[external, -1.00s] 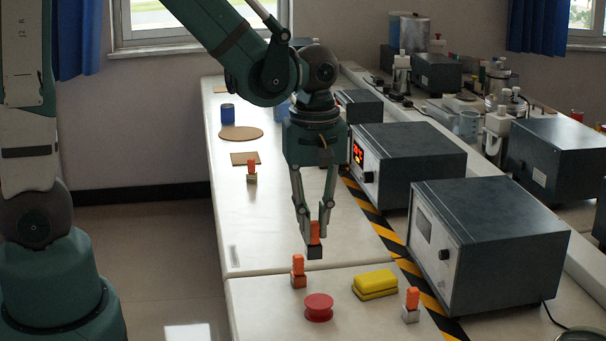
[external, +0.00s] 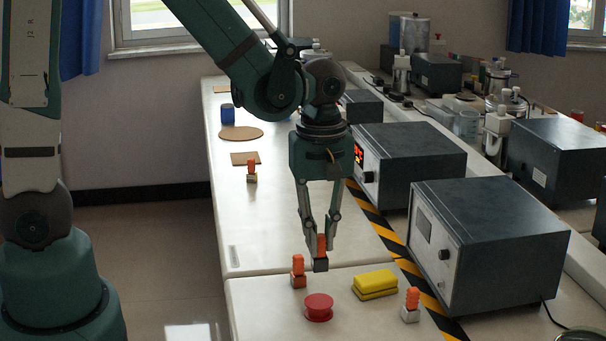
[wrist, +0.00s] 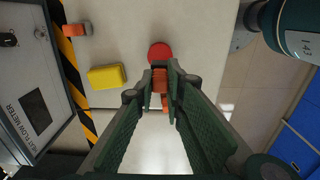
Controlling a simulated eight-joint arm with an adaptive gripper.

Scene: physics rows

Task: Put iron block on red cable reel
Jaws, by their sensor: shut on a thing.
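The iron block (external: 320,265) is a dark grey cube with an orange handle. My gripper (external: 320,241) is shut on that handle and holds the block upright, apparently above the bench. In the wrist view my gripper (wrist: 160,76) has the orange handle (wrist: 160,84) between its fingertips, and the fingers mostly hide the dark cube. The red cable reel (external: 318,307) stands on the near bench, nearer the camera than the held block. In the wrist view the reel (wrist: 159,51) shows just beyond the fingertips. Its top is bare.
A copper-coloured block with an orange handle (external: 298,273) stands close left of the held block. A yellow block (external: 375,284) and a silver block with an orange handle (external: 411,306) stand to the right. Grey instrument boxes (external: 488,245) line the striped tape.

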